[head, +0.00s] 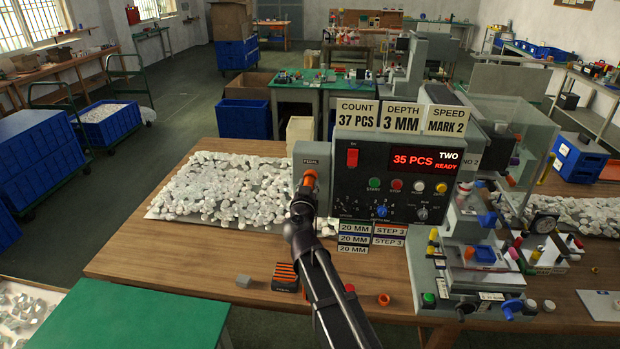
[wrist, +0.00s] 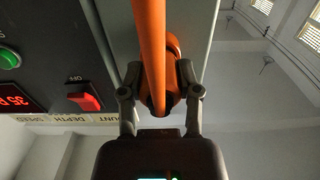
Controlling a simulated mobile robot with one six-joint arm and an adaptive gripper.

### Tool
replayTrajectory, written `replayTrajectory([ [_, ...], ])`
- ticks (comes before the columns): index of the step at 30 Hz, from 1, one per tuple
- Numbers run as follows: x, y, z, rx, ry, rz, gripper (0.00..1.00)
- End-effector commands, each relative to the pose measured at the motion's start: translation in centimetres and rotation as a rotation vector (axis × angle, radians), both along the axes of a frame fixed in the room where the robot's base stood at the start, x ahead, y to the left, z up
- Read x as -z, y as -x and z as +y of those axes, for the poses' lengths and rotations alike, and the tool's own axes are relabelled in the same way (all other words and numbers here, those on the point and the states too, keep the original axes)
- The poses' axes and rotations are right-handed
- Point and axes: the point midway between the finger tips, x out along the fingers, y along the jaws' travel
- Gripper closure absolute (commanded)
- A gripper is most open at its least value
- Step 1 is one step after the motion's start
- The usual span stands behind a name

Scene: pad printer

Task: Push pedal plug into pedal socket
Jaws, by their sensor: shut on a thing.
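The orange pedal plug (head: 309,177) is at the grey side panel of the printer's control box, just below the "PEDAL" label (head: 311,161). My gripper (head: 303,196) is shut on it. In the wrist view the gripper's two fingers (wrist: 160,95) close on either side of the plug (wrist: 174,50), and an orange cable (wrist: 150,40) runs in front of it. The pedal socket is hidden behind the plug and gripper, so I cannot tell whether the plug is in it or just in front. The black and orange pedal (head: 286,277) lies on the wooden table.
The control box (head: 385,160), with a red switch (head: 352,158) and lit display, stands right of my gripper. A tray of whitish pieces (head: 225,187) lies left. A small grey block (head: 243,281) and an orange ring (head: 383,299) sit on the table (head: 180,262).

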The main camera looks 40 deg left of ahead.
Motion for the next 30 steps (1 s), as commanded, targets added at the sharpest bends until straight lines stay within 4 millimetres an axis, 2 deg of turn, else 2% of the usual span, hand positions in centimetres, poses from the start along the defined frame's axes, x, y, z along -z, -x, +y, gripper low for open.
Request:
replayTrajectory([
  [10,-0.01,-0.48,0.31,0.000,0.000,0.000,1.00],
  [11,-0.01,-0.45,0.29,0.000,0.001,-0.001,0.47],
  [12,-0.02,-0.45,0.28,0.000,0.001,-0.001,0.35],
  [14,-0.02,-0.45,0.29,0.000,0.000,0.000,0.18],
  [30,0.00,-0.38,0.26,0.000,0.000,0.000,0.16],
])
